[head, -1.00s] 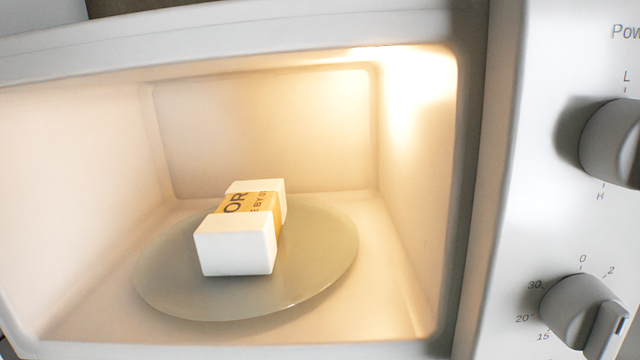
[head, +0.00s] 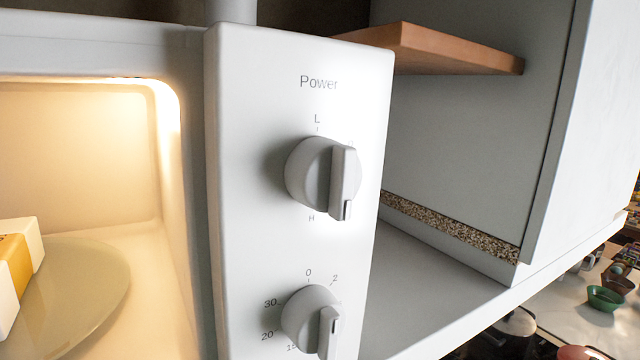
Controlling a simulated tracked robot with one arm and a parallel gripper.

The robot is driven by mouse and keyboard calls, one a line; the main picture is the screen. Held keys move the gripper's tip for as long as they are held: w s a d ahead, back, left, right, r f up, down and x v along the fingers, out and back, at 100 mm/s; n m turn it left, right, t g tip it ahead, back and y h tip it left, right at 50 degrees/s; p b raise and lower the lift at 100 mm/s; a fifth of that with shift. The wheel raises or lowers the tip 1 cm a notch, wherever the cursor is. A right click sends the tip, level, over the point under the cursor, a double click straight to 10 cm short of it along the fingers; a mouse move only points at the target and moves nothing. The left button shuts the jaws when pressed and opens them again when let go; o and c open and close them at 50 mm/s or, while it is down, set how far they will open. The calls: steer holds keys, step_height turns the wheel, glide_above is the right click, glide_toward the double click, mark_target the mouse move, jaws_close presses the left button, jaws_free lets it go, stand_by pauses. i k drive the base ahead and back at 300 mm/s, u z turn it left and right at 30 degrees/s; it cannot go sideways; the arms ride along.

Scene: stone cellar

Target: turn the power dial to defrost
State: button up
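The power dial (head: 312,172) is the upper grey-white knob on the microwave's white control panel (head: 300,120), under the printed word "Power". An "L" is printed above it and an "H" below. Its raised grip bar stands upright, with a darker mark at its lower end. Any other setting marks are mostly hidden behind the knob. The timer dial (head: 308,315) sits below it, with numbers around it. The lit microwave cavity (head: 90,150) is open at the left. My gripper does not show in the head view.
A white block with a yellow band (head: 18,262) lies on the glass turntable (head: 95,290) at the left. A brown wooden shelf (head: 440,48) juts out right of the panel. A green bowl (head: 605,297) and other items are lower right.

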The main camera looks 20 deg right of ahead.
mark_target(325, 175)
steer(key=z, duration=0.45)
steer(key=k, duration=1.2)
steer(key=z, duration=0.65)
steer(key=i, duration=0.85)
